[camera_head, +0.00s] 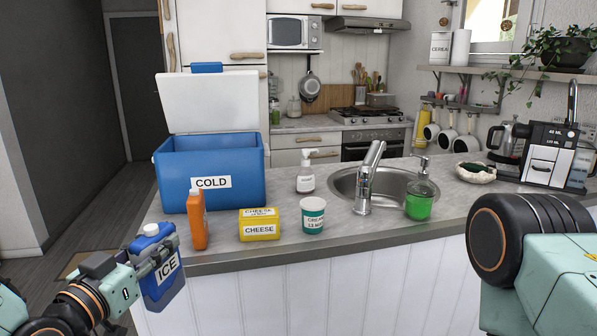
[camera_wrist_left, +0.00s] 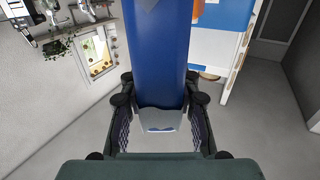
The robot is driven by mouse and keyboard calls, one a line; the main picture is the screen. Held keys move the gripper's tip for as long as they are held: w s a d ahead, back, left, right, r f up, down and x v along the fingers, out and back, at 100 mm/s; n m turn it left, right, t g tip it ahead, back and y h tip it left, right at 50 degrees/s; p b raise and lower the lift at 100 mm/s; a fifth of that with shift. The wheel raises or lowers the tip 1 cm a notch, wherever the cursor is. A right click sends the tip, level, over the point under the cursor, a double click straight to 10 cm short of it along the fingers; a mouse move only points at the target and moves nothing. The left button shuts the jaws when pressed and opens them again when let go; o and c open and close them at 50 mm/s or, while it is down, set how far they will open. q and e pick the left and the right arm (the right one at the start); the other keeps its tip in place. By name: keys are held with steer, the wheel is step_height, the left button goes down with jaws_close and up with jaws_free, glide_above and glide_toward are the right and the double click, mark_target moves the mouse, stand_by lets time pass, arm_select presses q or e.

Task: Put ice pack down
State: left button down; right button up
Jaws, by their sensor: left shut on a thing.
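The ice pack (camera_head: 163,281) is a blue block with a white cap and an ICE label. My left gripper (camera_head: 150,262) is shut on it and holds it upright in front of the counter's left front edge. In the left wrist view the blue ice pack (camera_wrist_left: 160,60) stands between the two fingers of the gripper (camera_wrist_left: 158,118). My right arm shows at the right of the head view, but its fingers are not in view.
On the counter (camera_head: 330,245) stand an open blue cooler (camera_head: 212,165) marked COLD, an orange bottle (camera_head: 197,220), a yellow cheese box (camera_head: 259,226) and a green cream cup (camera_head: 313,216). A sink (camera_head: 345,184) and green soap bottle (camera_head: 420,197) are farther right. Counter right of the cup's front is clear.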

arm_select(q)
steer(key=s+d+f+m+h+b, duration=0.1)
steer(key=s+d+f+h+b, duration=0.1)
steer(key=s+f, duration=0.3)
steer(key=s+d+f+m+g+h+b, duration=0.1)
steer(key=s+d+f+h+b, duration=0.1)
steer(key=f, duration=1.2)
steer(key=s+d+b, duration=0.1)
steer(key=s+d, duration=0.1)
steer(key=s, duration=0.1)
steer(key=shift+s+m+g, duration=0.3)
steer(key=shift+s+m, duration=0.05)
steer(key=shift+m, duration=0.05)
steer(key=shift+w+d, duration=0.1)
steer(key=shift+d, duration=0.1)
